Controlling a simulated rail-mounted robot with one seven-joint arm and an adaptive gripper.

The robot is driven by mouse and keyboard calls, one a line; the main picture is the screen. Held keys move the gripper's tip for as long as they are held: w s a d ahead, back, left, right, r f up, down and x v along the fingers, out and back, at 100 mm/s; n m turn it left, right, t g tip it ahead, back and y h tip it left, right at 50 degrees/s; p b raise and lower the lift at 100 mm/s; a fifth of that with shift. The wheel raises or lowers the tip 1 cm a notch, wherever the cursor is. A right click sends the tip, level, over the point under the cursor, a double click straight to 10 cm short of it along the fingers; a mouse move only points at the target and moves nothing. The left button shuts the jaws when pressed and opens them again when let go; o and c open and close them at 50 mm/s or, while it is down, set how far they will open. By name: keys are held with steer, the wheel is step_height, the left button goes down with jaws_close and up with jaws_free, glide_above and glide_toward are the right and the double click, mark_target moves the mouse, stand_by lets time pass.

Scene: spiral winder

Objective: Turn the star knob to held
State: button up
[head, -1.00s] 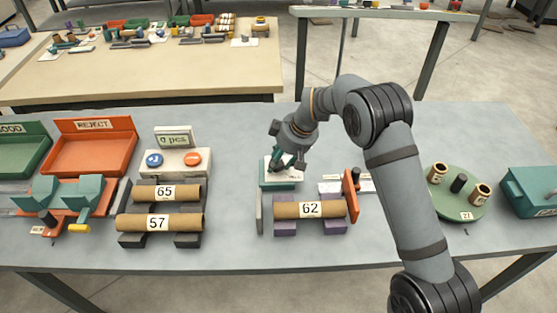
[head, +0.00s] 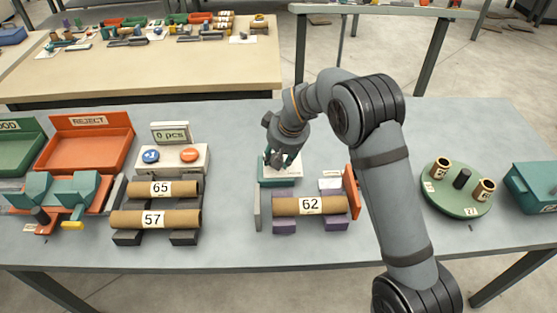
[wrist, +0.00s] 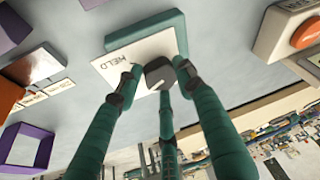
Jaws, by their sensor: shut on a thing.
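The star knob (wrist: 159,72) is a dark grey knob on a white plate (wrist: 113,67) with a teal base (wrist: 148,32). The plate carries the word HELD beside the knob. A pale mark shows on the knob, but I cannot tell exactly where it points. My gripper (wrist: 157,79) is shut on the knob, with teal fingers on its left and right sides and another in front. In the head view my gripper (head: 281,162) points down over the teal-based plate (head: 279,181) and hides the knob.
A cardboard tube marked 62 (head: 285,206) lies on purple supports in front of the plate, with an orange upright (head: 352,192) at its right. A counter box with an orange button (head: 189,155) stands to the left. A green turntable (head: 440,200) stands to the right.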

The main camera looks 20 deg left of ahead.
steer(key=m+b, duration=0.2)
steer(key=a+m+t+h+b, duration=0.1)
steer(key=m+b, duration=0.2)
steer(key=shift+a+r+h, duration=0.1)
steer(key=shift+a+h, duration=0.05)
steer(key=shift+h, duration=0.15)
steer(key=m+h+b, duration=0.1)
steer(key=m, duration=0.2)
steer(key=shift+r+m, duration=0.15)
steer(key=shift+m, duration=0.15)
steer(key=shift+r+m+h+b, duration=0.1)
steer(key=shift+m+h+b, duration=0.2)
steer(key=shift+m+h, duration=0.55)
steer(key=shift+m+y, duration=0.25)
steer(key=shift+m, duration=0.2)
steer(key=o, duration=0.8)
steer(key=shift+w, duration=0.1)
steer(key=o, duration=0.3)
steer(key=shift+f, duration=0.2)
steer(key=shift+r, duration=0.1)
